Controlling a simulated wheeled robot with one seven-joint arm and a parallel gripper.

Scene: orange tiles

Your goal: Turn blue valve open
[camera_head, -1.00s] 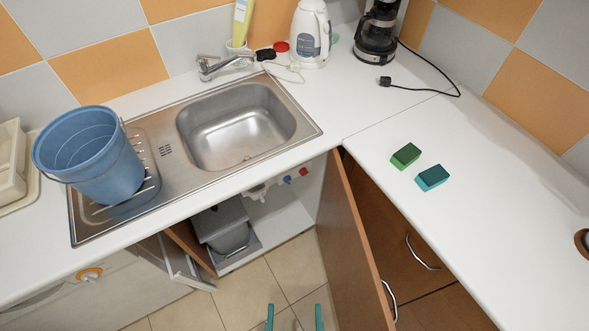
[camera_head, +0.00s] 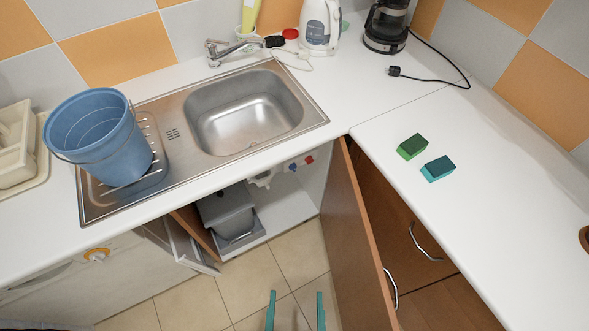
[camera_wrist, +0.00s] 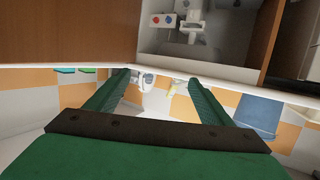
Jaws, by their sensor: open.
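The blue valve (camera_head: 293,167) is a small knob inside the open cabinet under the sink, left of a red valve (camera_head: 309,160). My gripper (camera_head: 296,293) shows as two teal fingers at the bottom of the head view, over the floor. It is open and empty, apart from the valves. In the wrist view its green fingers (camera_wrist: 160,77) are spread, with nothing between their tips.
An open brown cabinet door (camera_head: 355,245) stands just right of the opening. A grey bin (camera_head: 228,213) is inside at left, by another open door (camera_head: 180,240). White drain pipes (camera_head: 264,180) hang beside the valves. The sink (camera_head: 245,115) and counter are above; tiled floor in front is clear.

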